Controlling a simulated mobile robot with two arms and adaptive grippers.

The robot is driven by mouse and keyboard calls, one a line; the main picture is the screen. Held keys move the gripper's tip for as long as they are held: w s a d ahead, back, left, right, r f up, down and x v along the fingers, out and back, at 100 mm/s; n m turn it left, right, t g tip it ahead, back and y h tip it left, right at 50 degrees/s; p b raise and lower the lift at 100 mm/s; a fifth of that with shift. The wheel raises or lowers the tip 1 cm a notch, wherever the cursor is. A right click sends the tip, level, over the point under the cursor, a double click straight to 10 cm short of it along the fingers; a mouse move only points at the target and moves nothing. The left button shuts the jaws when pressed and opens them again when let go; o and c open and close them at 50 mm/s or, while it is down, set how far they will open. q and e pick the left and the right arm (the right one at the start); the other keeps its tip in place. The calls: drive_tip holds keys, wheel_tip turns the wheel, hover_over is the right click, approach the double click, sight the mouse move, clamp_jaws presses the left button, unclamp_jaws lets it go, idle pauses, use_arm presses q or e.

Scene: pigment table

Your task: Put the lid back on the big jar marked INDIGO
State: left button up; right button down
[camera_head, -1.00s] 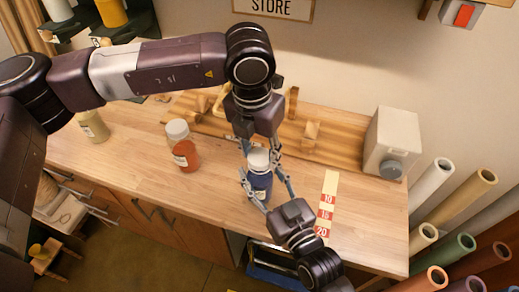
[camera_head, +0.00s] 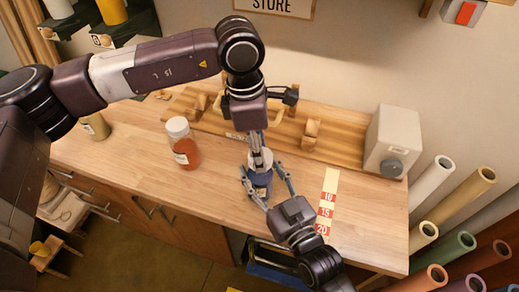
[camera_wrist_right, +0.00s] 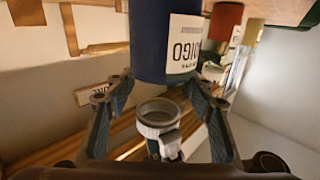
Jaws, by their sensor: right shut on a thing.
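The blue INDIGO jar (camera_head: 258,184) stands on the table near its front edge; its label shows in the right wrist view (camera_wrist_right: 185,48). My right gripper (camera_head: 266,188) is shut on it, one finger on each side. My left gripper (camera_head: 256,146) is directly above the jar, pointing down, with the white lid (camera_head: 260,160) at its fingertips. In the right wrist view, which is upside down, a pale hollow ring that looks like the lid (camera_wrist_right: 158,113) appears apart from the jar, with a small gap. The left fingers partly hide the lid from the head.
A clear jar with orange-red pigment (camera_head: 186,153) and a white lid stands left of the blue jar. A yellowish jar (camera_head: 96,126) is farther left. A wooden rack (camera_head: 340,146) and grey box (camera_head: 391,140) are behind. A numbered strip (camera_head: 327,200) lies to the right.

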use_arm(q)
drive_tip(key=m, duration=0.5)
drive_tip(key=shift+g, duration=0.3)
drive_tip(key=m, duration=0.3)
drive_tip(key=shift+w, duration=0.1)
drive_tip(key=m, duration=0.3)
drive_tip(key=m+y, duration=0.1)
drive_tip(key=m, duration=0.3)
drive_tip(key=shift+d+g, duration=0.1)
drive_tip(key=shift+g, duration=0.3)
drive_tip(key=m+y, duration=0.1)
drive_tip(key=m, duration=1)
drive_tip(key=shift+d, duration=0.1)
drive_tip(key=m, duration=0.4)
drive_tip(key=shift+t+y, duration=0.3)
drive_tip(key=shift+t, duration=0.1)
drive_tip(key=o, duration=0.8)
drive_tip(key=shift+f, duration=0.1)
